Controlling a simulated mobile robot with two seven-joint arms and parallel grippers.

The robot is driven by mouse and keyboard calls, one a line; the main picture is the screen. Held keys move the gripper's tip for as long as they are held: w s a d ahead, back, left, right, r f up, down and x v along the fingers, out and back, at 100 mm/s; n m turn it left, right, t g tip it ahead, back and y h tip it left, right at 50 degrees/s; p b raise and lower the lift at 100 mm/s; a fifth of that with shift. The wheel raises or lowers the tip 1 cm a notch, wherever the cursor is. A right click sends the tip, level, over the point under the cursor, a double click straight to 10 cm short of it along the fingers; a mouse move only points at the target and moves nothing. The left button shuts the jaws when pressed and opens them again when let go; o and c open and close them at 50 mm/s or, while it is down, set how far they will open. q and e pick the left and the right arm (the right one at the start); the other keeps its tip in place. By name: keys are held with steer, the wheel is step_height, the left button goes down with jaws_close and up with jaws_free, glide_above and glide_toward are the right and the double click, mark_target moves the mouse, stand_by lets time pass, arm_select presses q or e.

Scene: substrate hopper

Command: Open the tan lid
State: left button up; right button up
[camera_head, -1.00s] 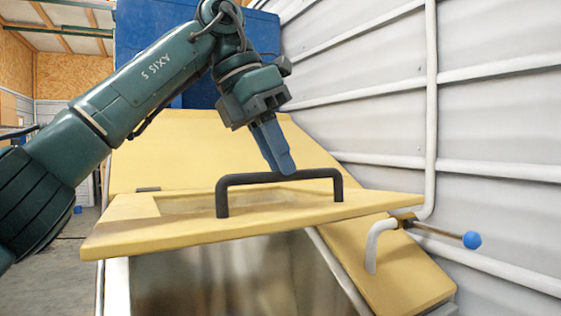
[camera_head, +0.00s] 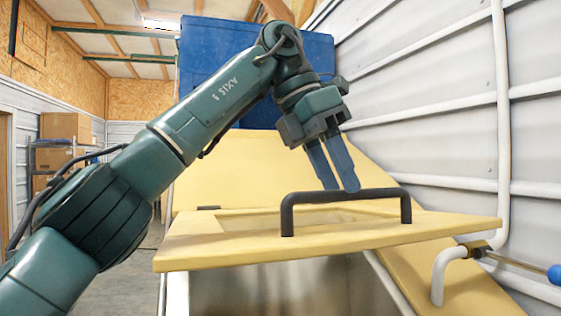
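The tan lid (camera_head: 215,250) lies roughly flat over the metal hopper (camera_head: 290,291) in the head view. A black bar handle (camera_head: 345,196) stands up from the lid on two posts. My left gripper (camera_head: 341,189) points down at the middle of the handle, with a narrow gap between its two blue-grey fingers. Its fingertips are at the upper edge of the bar; I cannot tell whether they touch it. No part of the bar shows gripped between them. My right gripper is out of view.
A sloping tan panel (camera_head: 240,165) rises behind the lid, with a blue box (camera_head: 215,60) beyond. A ribbed white wall with pipes (camera_head: 503,120) closes off the right side. A blue-knobbed lever (camera_head: 555,274) sticks out at lower right. Floor shows at left.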

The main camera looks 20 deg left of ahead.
arm_select(q)
steer(key=s+a+r, duration=0.1)
steer(key=a, duration=0.5)
steer(key=s+a+r, duration=0.1)
steer(key=a+r, duration=0.1)
steer(key=a, duration=0.5)
steer(key=shift+s+a+r, duration=0.25)
steer(key=shift+a+r, duration=0.05)
